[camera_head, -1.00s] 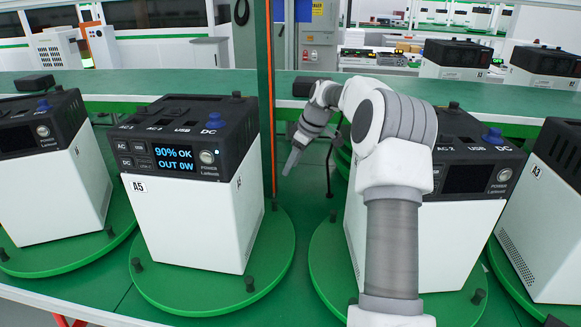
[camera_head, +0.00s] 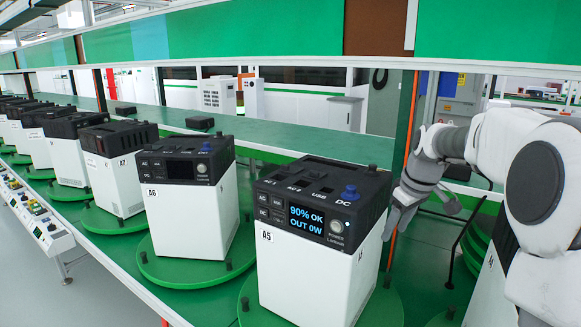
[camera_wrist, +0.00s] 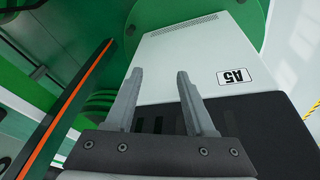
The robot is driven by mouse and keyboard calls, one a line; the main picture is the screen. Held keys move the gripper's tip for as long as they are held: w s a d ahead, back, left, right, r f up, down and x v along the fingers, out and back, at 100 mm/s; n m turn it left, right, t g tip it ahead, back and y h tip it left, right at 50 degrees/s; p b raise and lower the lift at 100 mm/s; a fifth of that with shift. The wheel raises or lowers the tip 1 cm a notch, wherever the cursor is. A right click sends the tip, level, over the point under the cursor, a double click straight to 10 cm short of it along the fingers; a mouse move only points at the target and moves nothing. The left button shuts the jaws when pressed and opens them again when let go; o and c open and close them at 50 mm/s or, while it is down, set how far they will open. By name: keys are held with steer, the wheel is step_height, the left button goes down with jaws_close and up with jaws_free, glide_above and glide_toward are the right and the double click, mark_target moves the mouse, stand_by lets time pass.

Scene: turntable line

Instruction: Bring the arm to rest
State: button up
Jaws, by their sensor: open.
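My gripper (camera_head: 393,222) is at the right in the head view, beside the right side of the power unit labelled A5 (camera_head: 307,270). My arm (camera_head: 500,160) reaches in from the right edge. In the wrist view my gripper (camera_wrist: 158,85) has its two grey fingers apart with nothing between them. Behind them is the white body of unit A5 (camera_wrist: 195,55) with its label. Whether the fingers touch the unit I cannot tell. Unit A5's screen is lit and reads 90% OK, OUT 0W.
Unit A6 (camera_head: 185,215), its screen dark, and several similar units stand on round green turntables (camera_head: 190,268) in a row to the left. An orange-edged post (camera_head: 402,150) rises behind my gripper. A green shelf (camera_head: 270,135) runs behind the row.

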steer(key=s+a+r+m+p, duration=0.1)
steer(key=s+a+r, duration=0.2)
steer(key=s, duration=0.3)
steer(key=s+a+r+m+t+h+p, duration=0.1)
steer(key=s+a+r, duration=0.15)
steer(key=s, duration=0.35)
steer(key=s+a+r+m+p, duration=0.1)
steer(key=s+a+r+p, duration=0.15)
steer(key=s, duration=0.25)
steer(key=s+a+f+m+t, duration=0.1)
steer(key=s+a+f+m, duration=0.1)
steer(key=s, duration=1.1)
steer(key=shift+s+a+m, duration=0.25)
steer(key=shift+s+m, duration=0.05)
steer(key=shift+m, duration=0.4)
steer(key=shift+f, duration=0.1)
steer(key=shift+c, duration=0.2)
